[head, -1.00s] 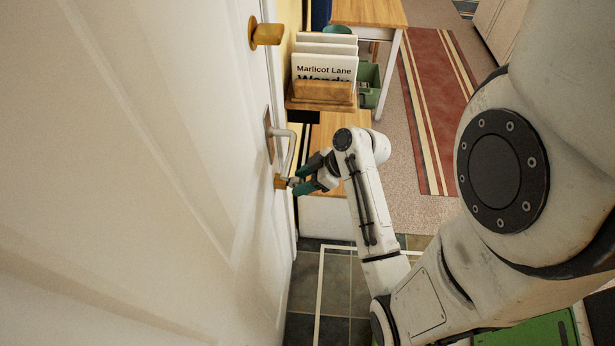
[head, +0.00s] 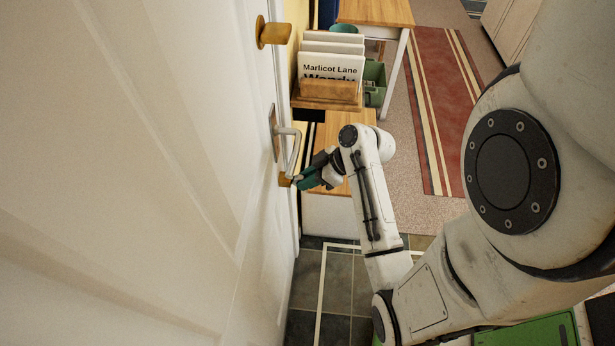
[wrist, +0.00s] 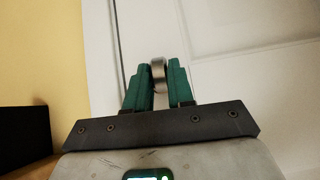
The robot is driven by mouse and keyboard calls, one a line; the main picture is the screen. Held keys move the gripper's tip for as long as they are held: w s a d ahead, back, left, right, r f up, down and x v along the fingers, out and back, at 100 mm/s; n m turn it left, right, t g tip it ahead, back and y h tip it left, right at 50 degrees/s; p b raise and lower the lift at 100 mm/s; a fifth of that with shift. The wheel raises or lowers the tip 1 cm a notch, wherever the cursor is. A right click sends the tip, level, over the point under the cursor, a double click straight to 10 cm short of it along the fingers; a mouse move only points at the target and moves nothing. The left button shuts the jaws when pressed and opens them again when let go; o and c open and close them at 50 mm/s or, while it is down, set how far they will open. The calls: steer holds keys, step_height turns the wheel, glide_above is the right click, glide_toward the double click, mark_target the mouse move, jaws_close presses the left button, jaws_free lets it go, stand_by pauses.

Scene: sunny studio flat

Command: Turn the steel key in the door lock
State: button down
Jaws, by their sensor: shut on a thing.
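The white door (head: 150,130) fills the left of the head view. A brass-coloured lock (head: 284,180) sits on it below a steel lever handle (head: 293,150). My gripper (head: 301,180) is at the lock, its teal fingers pointing at the door. In the wrist view my gripper (wrist: 158,84) is shut on a rounded steel piece, the key (wrist: 158,68), which stands between the two fingertips. The key's shaft and its entry into the lock are hidden. How far the key is turned cannot be told.
A brass-coloured knob (head: 273,32) sticks out higher on the door. Right of the door is a wooden rack (head: 326,92) with white cards, above a low wooden-topped bench (head: 345,128). A red striped rug (head: 445,110) lies beyond. Tiled floor (head: 335,285) is clear below.

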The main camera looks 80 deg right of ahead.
steer(key=shift+r+m+y+p, duration=0.1)
steer(key=shift+m+y+p, duration=0.25)
steer(key=shift+p, duration=0.2)
